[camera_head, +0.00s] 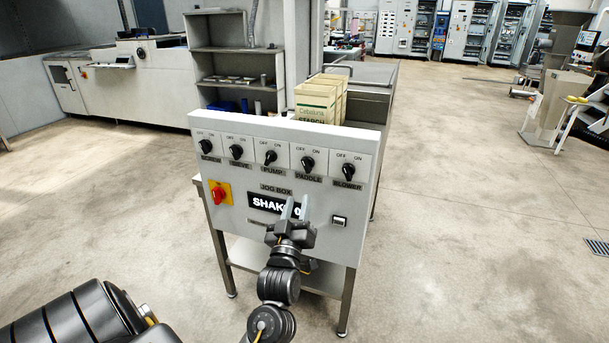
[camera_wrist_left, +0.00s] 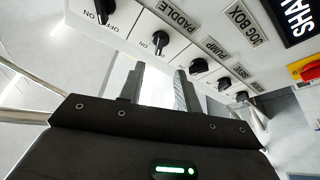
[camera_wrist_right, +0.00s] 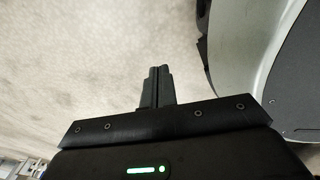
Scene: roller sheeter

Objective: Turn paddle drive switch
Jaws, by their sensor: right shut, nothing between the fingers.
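The paddle switch (camera_head: 308,163) is a black rotary knob between OFF and ON marks, fourth from the left in the panel's row, with a PADDLE label below it. It also shows in the left wrist view (camera_wrist_left: 160,42), beyond the fingers. I cannot tell clearly which mark it points to. My left gripper (camera_head: 296,206) is open and empty, in front of the panel and lower than the paddle switch in the head view. Its two fingers (camera_wrist_left: 158,88) stand apart, not touching the knob. My right gripper (camera_wrist_right: 157,72) is shut and empty over the floor, outside the head view.
The blower knob (camera_head: 347,170) and pump knob (camera_head: 269,157) flank the paddle switch.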

